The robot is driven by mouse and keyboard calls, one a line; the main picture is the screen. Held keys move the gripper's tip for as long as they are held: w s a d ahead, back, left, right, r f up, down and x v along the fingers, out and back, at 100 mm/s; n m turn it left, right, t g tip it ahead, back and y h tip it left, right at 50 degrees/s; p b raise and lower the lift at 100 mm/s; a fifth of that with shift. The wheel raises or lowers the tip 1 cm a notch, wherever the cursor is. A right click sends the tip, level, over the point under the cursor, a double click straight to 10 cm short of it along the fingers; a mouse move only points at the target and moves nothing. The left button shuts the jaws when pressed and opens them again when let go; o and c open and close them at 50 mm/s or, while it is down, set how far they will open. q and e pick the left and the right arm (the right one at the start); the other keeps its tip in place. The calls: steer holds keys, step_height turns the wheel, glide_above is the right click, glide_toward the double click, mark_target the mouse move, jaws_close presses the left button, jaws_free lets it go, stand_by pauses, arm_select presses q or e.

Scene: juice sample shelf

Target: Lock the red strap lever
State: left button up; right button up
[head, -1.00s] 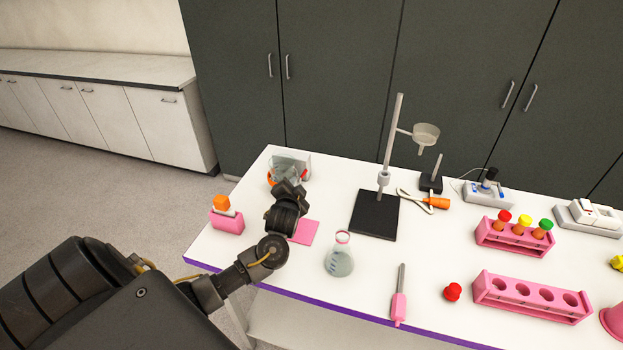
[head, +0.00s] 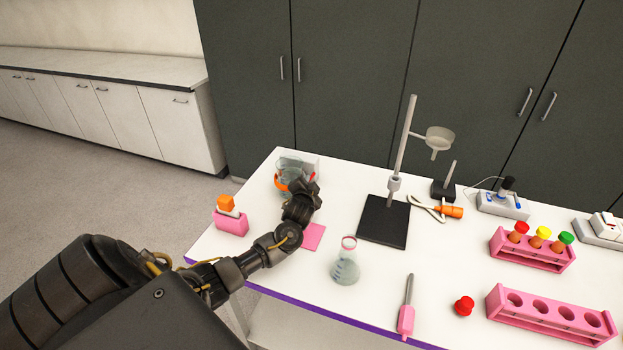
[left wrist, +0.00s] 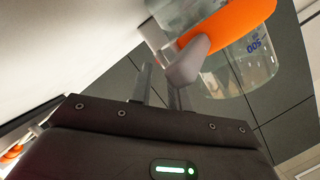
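A clear beaker (head: 291,166) with an orange-red strap (head: 280,184) stands at the table's far left corner. In the left wrist view the strap (left wrist: 232,28) curves around the clear, marked beaker (left wrist: 250,66), and a grey lever-like piece (left wrist: 187,62) sticks out from it. My left gripper (left wrist: 160,82) has two thin fingers with a gap between them. One finger is close beside the grey lever; I cannot tell whether they touch. In the head view the left gripper (head: 303,188) partly hides the beaker and strap. My right gripper is not in view.
A pink holder with an orange-topped item (head: 231,222) stands left of my arm. A pink mat (head: 314,237) lies beside the wrist. A flask (head: 346,262) and a black stand base (head: 382,222) are to the right.

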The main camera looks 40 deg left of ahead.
arm_select(q)
steer(key=shift+x, duration=1.85)
steer(key=shift+d, duration=0.1)
jaws_close()
